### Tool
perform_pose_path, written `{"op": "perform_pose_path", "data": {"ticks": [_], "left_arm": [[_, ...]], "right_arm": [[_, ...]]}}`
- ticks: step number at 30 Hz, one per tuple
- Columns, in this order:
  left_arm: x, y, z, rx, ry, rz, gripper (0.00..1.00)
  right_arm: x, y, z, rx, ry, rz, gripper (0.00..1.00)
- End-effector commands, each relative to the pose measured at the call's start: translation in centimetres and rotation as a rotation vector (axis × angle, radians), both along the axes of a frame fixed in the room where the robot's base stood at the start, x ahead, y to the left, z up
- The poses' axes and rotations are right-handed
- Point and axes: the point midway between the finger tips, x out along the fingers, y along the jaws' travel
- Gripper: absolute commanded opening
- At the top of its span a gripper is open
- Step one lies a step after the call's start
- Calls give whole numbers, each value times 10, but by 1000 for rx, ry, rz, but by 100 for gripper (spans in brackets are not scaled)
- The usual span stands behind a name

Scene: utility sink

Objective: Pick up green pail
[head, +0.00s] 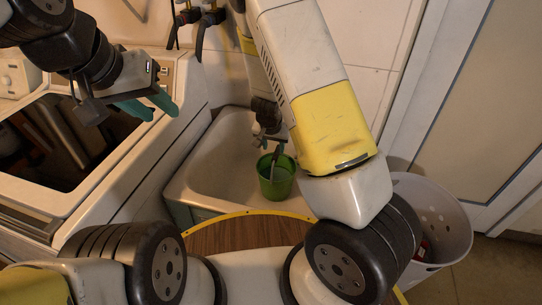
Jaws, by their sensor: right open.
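The green pail (275,186) stands upright in the white utility sink (215,160), towards its right side. My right gripper (270,150) is right above the pail, pointing down, with its jaws open. A thin grey part reaches down to the pail's mouth; I cannot tell whether it is a finger or the pail's handle. My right arm hides part of the sink's right side. My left gripper (162,110) is at the upper left, over the edge of the washing machine, far from the pail. Its teal fingers are apart with nothing visible between them.
A top-load washing machine (145,165) with an open drum area stands left of the sink. A white perforated basket (440,215) stands on the floor at the right. Dark taps (200,18) are on the wall behind the sink. The sink's left part is empty.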

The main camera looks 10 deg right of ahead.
Motion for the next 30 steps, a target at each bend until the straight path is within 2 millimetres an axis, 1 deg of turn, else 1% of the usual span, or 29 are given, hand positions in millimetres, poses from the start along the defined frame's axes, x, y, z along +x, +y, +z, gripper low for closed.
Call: {"op": "perform_pose_path", "data": {"ticks": [1,4,14,22,25,30], "left_arm": [[0,0,0,0,0,0,36],[0,0,0,0,0,0,36],[0,0,0,0,0,0,36],[0,0,0,0,0,0,36],[0,0,0,0,0,0,36],[0,0,0,0,0,0,36]], "right_arm": [[1,-2,-6,-18,-1,-3,45],[3,-6,-12,-35,-4,-9,45],[14,-12,-41,-37,-3,-10,45],[28,-19,-76,-37,-3,-10,45],[30,-20,-82,-36,-3,-9,45],[31,-20,-82,-36,-5,-9,45]]}}
